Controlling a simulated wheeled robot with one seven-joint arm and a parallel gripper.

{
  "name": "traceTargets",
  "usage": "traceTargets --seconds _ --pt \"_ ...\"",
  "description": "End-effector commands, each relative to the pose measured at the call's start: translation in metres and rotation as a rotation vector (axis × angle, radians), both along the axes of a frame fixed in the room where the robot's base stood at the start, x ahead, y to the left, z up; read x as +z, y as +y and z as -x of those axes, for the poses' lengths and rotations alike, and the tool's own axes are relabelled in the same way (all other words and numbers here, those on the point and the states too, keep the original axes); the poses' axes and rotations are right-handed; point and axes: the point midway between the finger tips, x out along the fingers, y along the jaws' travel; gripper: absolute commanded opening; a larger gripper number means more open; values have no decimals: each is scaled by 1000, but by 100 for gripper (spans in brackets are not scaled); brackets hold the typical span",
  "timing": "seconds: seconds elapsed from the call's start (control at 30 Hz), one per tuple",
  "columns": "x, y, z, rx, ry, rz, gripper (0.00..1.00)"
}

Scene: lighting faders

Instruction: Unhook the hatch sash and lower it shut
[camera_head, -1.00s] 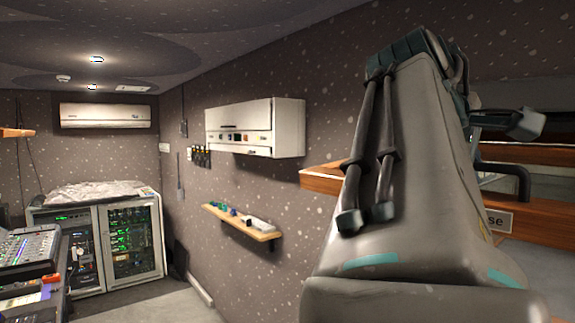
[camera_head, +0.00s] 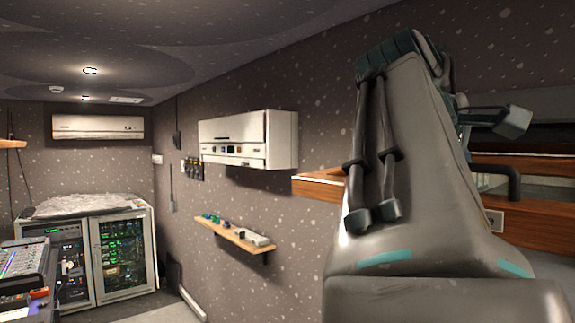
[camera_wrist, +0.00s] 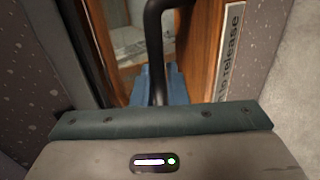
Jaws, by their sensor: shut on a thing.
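My gripper's blue fingers (camera_wrist: 158,84) are shut on a black bar handle (camera_wrist: 155,45) in the wrist view. The handle stands in front of a brown wooden frame (camera_wrist: 205,50) of the hatch. The dark handle (camera_head: 508,176) also shows at the right in the head view, beside the wooden hatch frame (camera_head: 325,185). My grey arm covers much of the hatch there and hides the fingertips. A pale label (camera_wrist: 231,55) ending in "to release" is on the wood. I cannot make out the hook or how far the sash stands open.
An equipment rack (camera_head: 122,258) and a mixing desk (camera_head: 28,268) stand at the far left. Some floor is clear beside the rack.

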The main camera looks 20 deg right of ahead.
Motion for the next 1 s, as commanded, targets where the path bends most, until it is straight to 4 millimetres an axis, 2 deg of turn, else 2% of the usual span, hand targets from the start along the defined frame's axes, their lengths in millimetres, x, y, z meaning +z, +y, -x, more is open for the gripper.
traceTargets --seconds 0.03,0.13,0.47,1.0 --pt "-10 1 -2 6 -1 -1 0" --pt "-19 1 -3 6 1 -2 0" --pt "-31 0 -4 7 0 -2 0" --pt "-81 -5 -7 8 0 -2 0"
